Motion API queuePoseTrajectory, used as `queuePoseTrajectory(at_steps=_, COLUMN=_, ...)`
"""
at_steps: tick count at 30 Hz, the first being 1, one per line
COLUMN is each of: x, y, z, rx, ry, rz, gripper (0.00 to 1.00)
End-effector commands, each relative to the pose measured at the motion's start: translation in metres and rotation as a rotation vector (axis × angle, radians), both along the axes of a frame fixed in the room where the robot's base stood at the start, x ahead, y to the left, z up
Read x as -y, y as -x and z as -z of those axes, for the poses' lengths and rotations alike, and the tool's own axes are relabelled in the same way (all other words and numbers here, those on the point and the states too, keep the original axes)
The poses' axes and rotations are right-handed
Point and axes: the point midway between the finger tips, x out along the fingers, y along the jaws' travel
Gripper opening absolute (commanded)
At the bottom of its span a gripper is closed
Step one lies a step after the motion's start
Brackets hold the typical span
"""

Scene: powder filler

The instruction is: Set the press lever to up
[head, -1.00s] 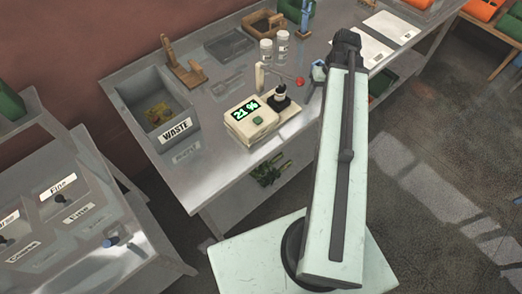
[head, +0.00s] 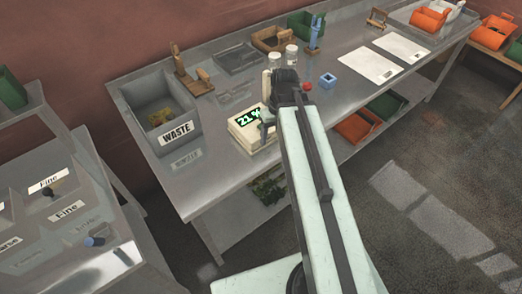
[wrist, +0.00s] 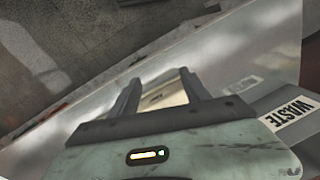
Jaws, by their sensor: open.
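A red ball knob (head: 306,86) shows just right of my arm's dark wrist in the head view. It looks like the end of the press lever, but my arm hides the rest, so I cannot tell the lever's position. The cream filler unit (head: 245,124) with its green "21 %" display stands on the bench, partly covered by my arm. My gripper (head: 267,124) is beside its right side, left of and nearer than the knob. In the wrist view my gripper (wrist: 158,84) is open and empty, with part of a cream body (wrist: 163,97) seen between the fingers.
The grey WASTE bin (head: 160,106) stands to the left on the bench. Two pale jars (head: 291,54) and a blue upright tool (head: 315,32) stand behind my wrist. A small blue square ring (head: 328,81) lies right of the knob. White sheets (head: 371,64) lie farther right.

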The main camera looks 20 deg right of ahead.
Motion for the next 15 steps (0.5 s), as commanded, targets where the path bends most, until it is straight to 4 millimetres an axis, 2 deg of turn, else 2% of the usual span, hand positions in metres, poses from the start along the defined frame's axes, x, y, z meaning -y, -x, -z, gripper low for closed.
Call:
queuePoseTrajectory(at_steps=1, x=-0.011, y=0.000, z=0.012, rx=0.000, ry=0.005, rz=-0.014, gripper=0.55)
queuePoseTrajectory(at_steps=6, x=-0.035, y=-0.001, z=0.026, rx=-0.001, ry=0.029, rz=-0.033, gripper=0.55)
queuePoseTrajectory(at_steps=10, x=-0.045, y=-0.001, z=0.030, rx=0.000, ry=0.037, rz=-0.039, gripper=0.55)
queuePoseTrajectory(at_steps=15, x=-0.048, y=-0.001, z=0.030, rx=0.001, ry=0.040, rz=-0.040, gripper=0.55)
